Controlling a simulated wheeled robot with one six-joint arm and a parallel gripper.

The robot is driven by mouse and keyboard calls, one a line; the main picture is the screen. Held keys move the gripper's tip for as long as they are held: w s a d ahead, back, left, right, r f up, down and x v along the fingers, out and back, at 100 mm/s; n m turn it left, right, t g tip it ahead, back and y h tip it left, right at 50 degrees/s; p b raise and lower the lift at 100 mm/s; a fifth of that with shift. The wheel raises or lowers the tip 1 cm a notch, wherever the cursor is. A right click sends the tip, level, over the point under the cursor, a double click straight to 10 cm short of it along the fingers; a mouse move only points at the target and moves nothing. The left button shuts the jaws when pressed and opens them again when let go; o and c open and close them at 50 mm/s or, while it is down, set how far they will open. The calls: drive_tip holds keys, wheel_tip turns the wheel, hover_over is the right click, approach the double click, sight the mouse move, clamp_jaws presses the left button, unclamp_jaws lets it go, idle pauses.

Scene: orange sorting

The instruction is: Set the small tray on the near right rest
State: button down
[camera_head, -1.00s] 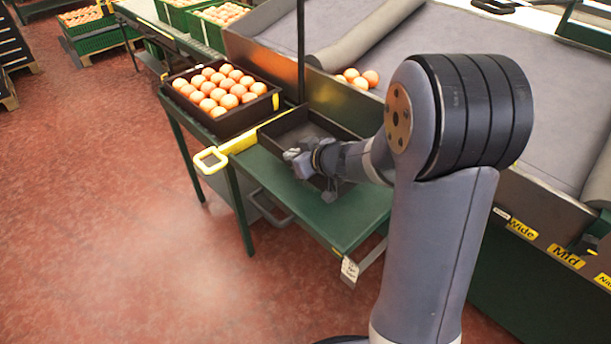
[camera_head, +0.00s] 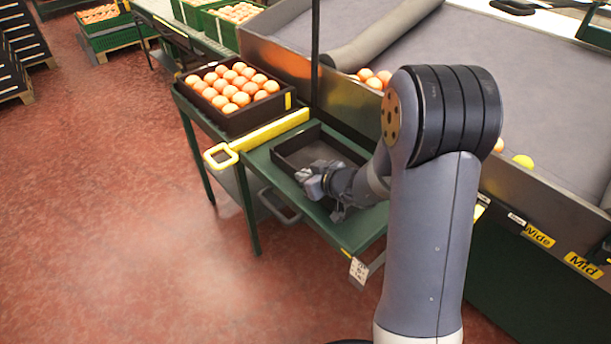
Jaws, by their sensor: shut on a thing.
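The small tray (camera_head: 343,143) is a dark, shallow, empty box on the right part of a green bench (camera_head: 343,229), right of a yellow bar. A strip of green shows between tray and bar. It looks level and at or very close to the bench top; I cannot tell whether it touches. My gripper (camera_head: 308,181) is shut on the tray's near wall. My wrist and arm hide the tray's near right part, and its fingertips are hard to make out.
A dark crate of oranges (camera_head: 238,118) stands left of the yellow bar (camera_head: 270,131). A thin dark post (camera_head: 315,55) rises behind the tray. A grey padded sorting table (camera_head: 440,45) with some oranges lies behind. Red floor is clear at left.

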drive_tip(key=c, duration=1.6)
unclamp_jaws()
drive_tip(key=shift+r+p, duration=0.2)
drive_tip(key=shift+p, duration=0.2)
drive_tip(key=v, duration=1.2)
drive_tip(key=shift+s+f, duration=0.1)
drive_tip(key=shift+f, duration=0.05)
